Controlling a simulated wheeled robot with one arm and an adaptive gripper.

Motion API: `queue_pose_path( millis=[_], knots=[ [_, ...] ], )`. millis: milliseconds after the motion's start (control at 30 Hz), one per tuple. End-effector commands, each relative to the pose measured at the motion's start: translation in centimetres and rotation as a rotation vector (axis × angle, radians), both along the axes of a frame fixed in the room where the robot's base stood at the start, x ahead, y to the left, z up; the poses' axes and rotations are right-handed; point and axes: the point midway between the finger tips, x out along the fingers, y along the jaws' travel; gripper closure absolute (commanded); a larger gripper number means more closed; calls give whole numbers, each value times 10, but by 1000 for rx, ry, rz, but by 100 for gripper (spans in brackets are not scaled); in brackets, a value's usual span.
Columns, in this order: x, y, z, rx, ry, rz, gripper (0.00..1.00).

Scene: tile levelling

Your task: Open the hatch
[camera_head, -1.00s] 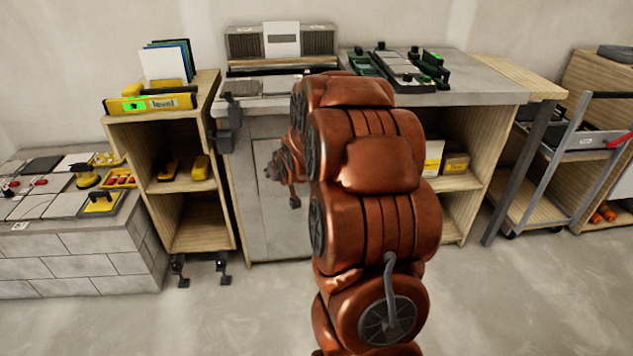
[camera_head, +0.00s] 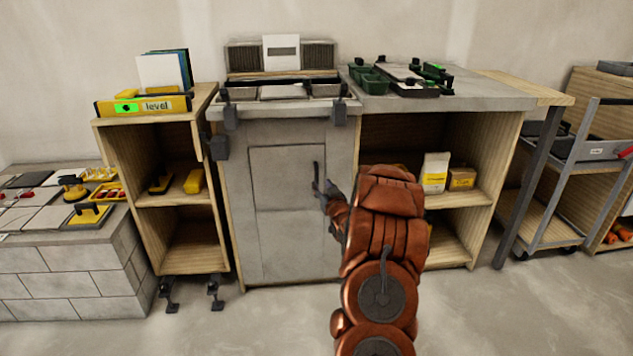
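The hatch (camera_head: 284,205) is a flat grey panel in the front of the grey cabinet (camera_head: 236,240), and it looks shut. A dark upright handle (camera_head: 317,172) sits near its upper right edge. My gripper (camera_head: 320,187) is at the right edge of the hatch, close to the handle's lower part. It overlaps the handle's end in the picture; I cannot tell whether they touch. The fingers are small and dark, so I cannot tell whether they are open or shut.
A wooden shelf with a yellow level (camera_head: 145,105) on top stands left of the cabinet. Right of my arm is an open shelf with a white bag (camera_head: 435,171) and a small box (camera_head: 461,178). A metal trolley (camera_head: 565,150) stands far right. The floor in front is clear.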

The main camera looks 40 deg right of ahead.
Motion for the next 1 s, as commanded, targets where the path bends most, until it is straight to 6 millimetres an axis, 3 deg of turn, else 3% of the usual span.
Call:
queue_pose_path(
  millis=[500,1000],
  knots=[
    [50,-23,-1,0,-1,2,61],
    [61,-28,0,3,2,1,61]
  ],
)
